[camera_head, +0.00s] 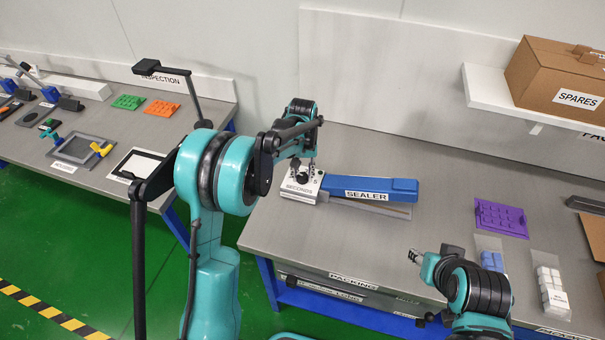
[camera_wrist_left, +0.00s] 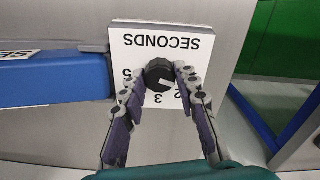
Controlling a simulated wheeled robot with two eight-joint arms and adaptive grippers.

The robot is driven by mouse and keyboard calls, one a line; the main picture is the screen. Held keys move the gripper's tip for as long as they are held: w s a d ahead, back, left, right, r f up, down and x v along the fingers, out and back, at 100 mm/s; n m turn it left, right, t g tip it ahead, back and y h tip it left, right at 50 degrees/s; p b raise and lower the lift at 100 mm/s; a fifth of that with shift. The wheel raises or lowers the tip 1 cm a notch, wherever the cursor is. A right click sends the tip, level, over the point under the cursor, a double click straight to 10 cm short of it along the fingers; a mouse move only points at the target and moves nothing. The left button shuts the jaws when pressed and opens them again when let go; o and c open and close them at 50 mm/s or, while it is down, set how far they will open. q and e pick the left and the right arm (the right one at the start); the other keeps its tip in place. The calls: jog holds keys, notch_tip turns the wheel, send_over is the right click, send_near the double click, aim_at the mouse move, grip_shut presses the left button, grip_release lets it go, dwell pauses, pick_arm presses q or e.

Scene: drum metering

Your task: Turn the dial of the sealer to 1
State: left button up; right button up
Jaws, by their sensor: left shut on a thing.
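The sealer (camera_head: 368,190) lies on the grey bench, with a blue arm and a white dial box at its left end. In the left wrist view its SECONDS plate (camera_wrist_left: 150,42) appears upside down, with a round black dial (camera_wrist_left: 158,75). A pale mark shows on the dial; its exact setting is unclear. Some figures show around the dial, others are hidden by the fingers. My left gripper (camera_head: 304,166) reaches down over the box, its fingertips (camera_wrist_left: 160,77) shut on the dial from both sides. My right gripper (camera_head: 415,257) hangs near the bench's front edge, away from the sealer.
A purple tray (camera_head: 501,219) and bagged parts (camera_head: 552,290) lie at the right of the bench. A SPARES carton (camera_head: 560,80) stands on a shelf (camera_head: 490,92) at the back right. The bench between sealer and purple tray is clear. The inspection bench (camera_head: 95,180) is at left.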

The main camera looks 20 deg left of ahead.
aim_at(302, 176)
pick_arm(q)
jog(key=shift+n, duration=0.6)
jog(key=o, duration=1.2)
jog(key=shift+c, duration=0.2)
jog(key=shift+r, duration=0.1)
notch_tip(302, 176, up, 12)
